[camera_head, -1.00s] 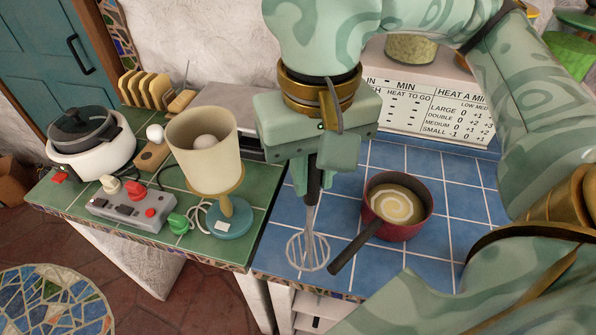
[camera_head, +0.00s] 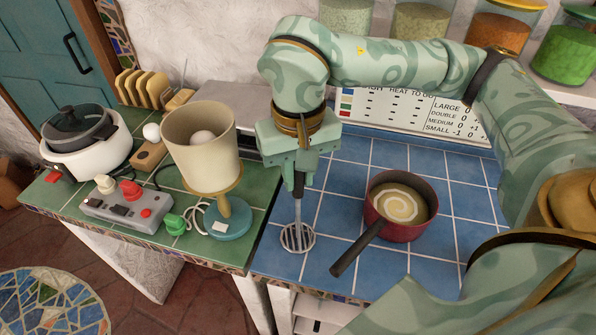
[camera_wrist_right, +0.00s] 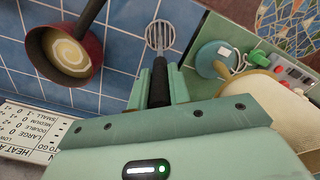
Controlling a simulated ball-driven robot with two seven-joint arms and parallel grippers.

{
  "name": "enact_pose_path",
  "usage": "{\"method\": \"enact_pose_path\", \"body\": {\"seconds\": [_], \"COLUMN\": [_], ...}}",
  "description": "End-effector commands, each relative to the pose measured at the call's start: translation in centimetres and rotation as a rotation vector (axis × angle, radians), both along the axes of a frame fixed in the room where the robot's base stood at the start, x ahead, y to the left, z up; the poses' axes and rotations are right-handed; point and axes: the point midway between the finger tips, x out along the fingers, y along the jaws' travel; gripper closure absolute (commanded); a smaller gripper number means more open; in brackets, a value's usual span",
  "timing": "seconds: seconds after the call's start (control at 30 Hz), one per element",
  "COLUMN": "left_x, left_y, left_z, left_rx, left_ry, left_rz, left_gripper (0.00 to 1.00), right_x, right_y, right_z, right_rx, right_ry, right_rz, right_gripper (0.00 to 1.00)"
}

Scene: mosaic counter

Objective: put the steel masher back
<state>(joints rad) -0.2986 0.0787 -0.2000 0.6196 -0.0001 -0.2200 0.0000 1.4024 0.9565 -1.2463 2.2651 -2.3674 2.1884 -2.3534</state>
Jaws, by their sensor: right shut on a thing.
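The steel masher (camera_head: 297,237) has a dark handle and a round slotted metal head. My right gripper (camera_head: 299,172) is shut on its handle and holds it head down, near the left part of the blue tiled counter. The head appears at or close to the tiles; I cannot tell whether it touches. In the right wrist view the masher (camera_wrist_right: 160,38) extends from between the fingers of my right gripper (camera_wrist_right: 158,85), its slotted head over blue tiles. My left gripper is not in view.
A red saucepan (camera_head: 415,230) of swirled soup stands right of the masher, its handle pointing front left. A heat chart (camera_head: 405,110) leans behind.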

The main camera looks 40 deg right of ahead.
Motion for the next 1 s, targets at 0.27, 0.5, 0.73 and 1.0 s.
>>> {"method": "enact_pose_path", "body": {"seconds": [0.27, 0.5, 0.73, 1.0], "left_x": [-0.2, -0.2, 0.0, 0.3], "left_y": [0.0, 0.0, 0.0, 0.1], "left_z": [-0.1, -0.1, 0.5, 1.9], "left_rx": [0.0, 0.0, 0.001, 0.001], "left_ry": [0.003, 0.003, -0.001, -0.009], "left_rz": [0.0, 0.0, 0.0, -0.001], "left_gripper": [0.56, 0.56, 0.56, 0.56], "right_x": [0.0, 0.0, 0.1, 0.0], "right_y": [0.0, 0.0, 0.0, 0.0], "right_z": [-0.3, -0.2, 1.8, 8.3], "right_rx": [0.0, 0.0, 0.001, 0.0], "right_ry": [0.0, 0.0, -0.005, -0.007], "right_rz": [0.0, 0.0, 0.0, -0.001], "right_gripper": [0.64, 0.59, 0.59, 0.59]}}
